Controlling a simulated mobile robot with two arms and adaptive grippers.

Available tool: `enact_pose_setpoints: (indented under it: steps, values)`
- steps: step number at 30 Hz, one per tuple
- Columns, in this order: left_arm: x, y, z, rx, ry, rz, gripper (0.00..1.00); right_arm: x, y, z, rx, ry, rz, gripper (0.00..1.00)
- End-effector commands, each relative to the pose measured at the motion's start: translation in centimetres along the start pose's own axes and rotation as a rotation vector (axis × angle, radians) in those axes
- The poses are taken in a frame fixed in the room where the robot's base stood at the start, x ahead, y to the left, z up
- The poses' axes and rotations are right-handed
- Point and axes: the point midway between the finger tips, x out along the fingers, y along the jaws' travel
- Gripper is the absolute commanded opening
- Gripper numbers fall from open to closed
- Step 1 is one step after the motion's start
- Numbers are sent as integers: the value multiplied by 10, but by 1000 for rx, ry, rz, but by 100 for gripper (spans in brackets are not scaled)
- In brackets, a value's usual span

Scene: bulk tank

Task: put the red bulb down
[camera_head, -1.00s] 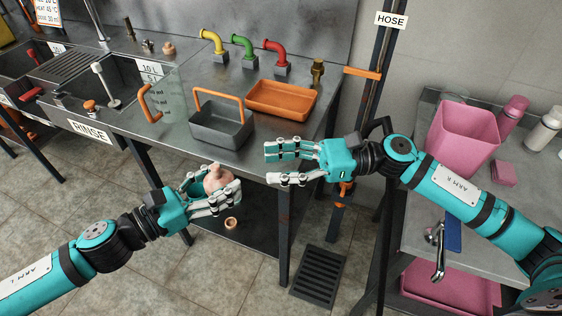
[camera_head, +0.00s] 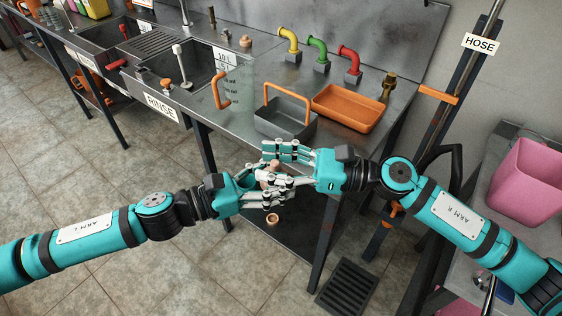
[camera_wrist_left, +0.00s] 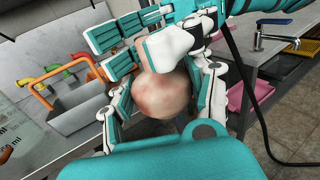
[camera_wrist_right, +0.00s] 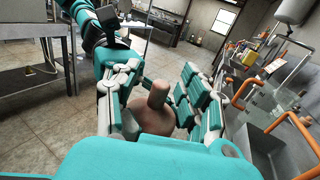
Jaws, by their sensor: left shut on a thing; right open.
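A pinkish-tan bulb (camera_head: 272,166) with a short neck is held in my left gripper (camera_head: 274,182), in front of the counter edge. Its round body fills the middle of the left wrist view (camera_wrist_left: 163,95). The right wrist view shows the bulb (camera_wrist_right: 156,118) with its neck pointing up, between the fingers of my right gripper (camera_head: 279,168). My right gripper is open and its fingers lie around or beside the bulb; I cannot tell if they touch it. The fingers of both hands overlap and hide much of the bulb. It looks pinkish-tan rather than clearly red.
On the steel counter behind stand a grey carrier (camera_head: 272,124) with an orange handle, an orange tray (camera_head: 347,111) and a clear jug (camera_head: 236,88). Coloured pipe elbows (camera_head: 318,55) stand at the back. A small tan ring-like piece (camera_head: 272,219) is below the hands.

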Motion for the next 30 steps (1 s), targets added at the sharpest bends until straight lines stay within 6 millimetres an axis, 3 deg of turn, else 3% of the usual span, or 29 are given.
enact_pose_setpoints:
  steps: [4, 14, 24, 25, 30]
  values:
    - [0, 0, 0, 0, 0, 0, 32, 0, 0, 0, 0, 0, 0, 41]
    - [0, 0, 0, 0, 0, 0, 32, 0, 0, 0, 0, 0, 0, 0]
    - [0, 2, 0, 1, 1, 4, 33, -1, 0, 0, 1, 1, 1, 0]
    - [0, 2, 0, 1, 1, 5, 57, -1, 0, 0, 1, 1, 1, 0]
    - [0, 2, 0, 1, 1, 4, 79, -1, 0, 0, 1, 0, 1, 0]
